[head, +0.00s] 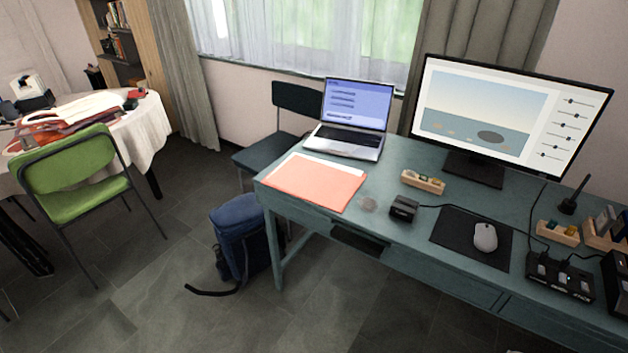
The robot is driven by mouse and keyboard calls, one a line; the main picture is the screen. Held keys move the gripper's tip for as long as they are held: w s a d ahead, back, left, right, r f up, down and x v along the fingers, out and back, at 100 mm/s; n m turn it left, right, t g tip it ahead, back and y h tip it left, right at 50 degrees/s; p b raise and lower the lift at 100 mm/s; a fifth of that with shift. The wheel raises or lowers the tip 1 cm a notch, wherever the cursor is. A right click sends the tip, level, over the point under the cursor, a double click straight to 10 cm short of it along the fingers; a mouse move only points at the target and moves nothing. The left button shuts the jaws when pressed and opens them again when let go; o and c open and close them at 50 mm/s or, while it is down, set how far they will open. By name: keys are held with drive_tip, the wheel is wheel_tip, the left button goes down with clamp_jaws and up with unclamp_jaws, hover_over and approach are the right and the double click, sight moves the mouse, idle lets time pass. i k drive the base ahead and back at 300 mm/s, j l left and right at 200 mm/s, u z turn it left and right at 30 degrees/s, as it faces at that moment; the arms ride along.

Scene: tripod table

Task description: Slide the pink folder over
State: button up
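The pink folder (314,183) lies flat on the left end of the teal desk (398,234), with a strip of white paper showing along its far edge. It is in front of the open laptop (353,117), near the desk's left and front edges. The folder's top is clear, with nothing resting on it. My gripper does not show in the head view.
A small black box (404,208) and a wooden block holder (422,182) stand right of the folder. A monitor (508,110) and mouse (485,237) are farther right. A blue backpack (241,238) and dark chair (290,128) flank the desk's left end.

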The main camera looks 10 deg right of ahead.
sight(331, 186)
drive_tip(key=i+j+z, duration=0.3)
drive_tip(key=i, duration=0.35)
drive_tip(key=i+j+z, duration=0.25)
drive_tip(key=i, duration=0.4)
drive_tip(key=i+j+z, duration=0.3)
drive_tip(key=i+j, duration=0.15)
drive_tip(key=i, duration=0.15)
